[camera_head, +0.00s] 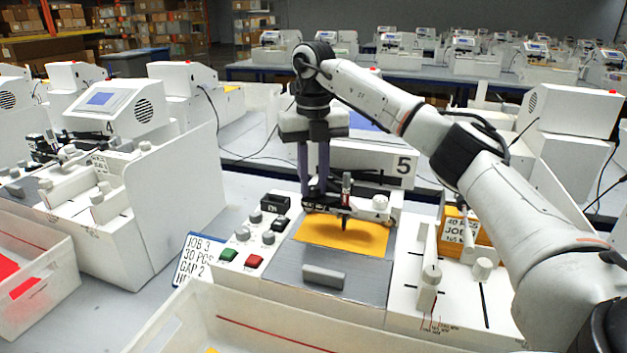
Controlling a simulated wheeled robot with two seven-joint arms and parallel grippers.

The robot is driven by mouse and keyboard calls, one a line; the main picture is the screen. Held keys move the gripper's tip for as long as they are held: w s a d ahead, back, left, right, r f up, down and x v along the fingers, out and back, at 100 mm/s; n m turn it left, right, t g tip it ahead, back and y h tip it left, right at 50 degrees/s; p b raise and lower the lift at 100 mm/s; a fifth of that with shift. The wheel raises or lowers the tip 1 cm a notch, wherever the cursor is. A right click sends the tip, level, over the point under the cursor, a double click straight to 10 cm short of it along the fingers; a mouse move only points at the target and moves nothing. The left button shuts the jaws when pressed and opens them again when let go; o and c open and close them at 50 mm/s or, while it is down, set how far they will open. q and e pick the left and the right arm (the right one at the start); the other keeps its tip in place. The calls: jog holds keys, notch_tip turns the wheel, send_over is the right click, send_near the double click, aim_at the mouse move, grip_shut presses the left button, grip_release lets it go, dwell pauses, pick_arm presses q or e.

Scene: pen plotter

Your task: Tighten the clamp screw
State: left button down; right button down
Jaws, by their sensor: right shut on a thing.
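The plotter marked 5 (403,167) stands in the middle, with a pen (346,186) upright in the carriage (360,207) on its crossbar. An orange card (343,236) lies on the grey bed (350,268) beneath the pen tip. My right gripper (314,196) reaches straight down from above, just left of the pen. Its two fingers are at the left part of the carriage, shut on what appears to be the clamp screw. The screw itself is hidden by the fingertips. My left gripper is not in view.
A white bin (200,300) is in front. A white measuring unit (450,290) stands right. Another plotter (130,200) is at left.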

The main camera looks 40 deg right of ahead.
aim_at(314, 187)
jog(key=m, duration=0.4)
jog(key=shift+r+m, duration=0.1)
jog(key=shift+m, duration=0.2)
jog(key=m, duration=0.4)
jog(key=shift+m, duration=0.3)
jog(key=c, duration=1.5)
grip_release()
jog(key=shift+c, duration=0.2)
notch_tip(314, 187, up, 10)
jog(key=shift+r, duration=0.15)
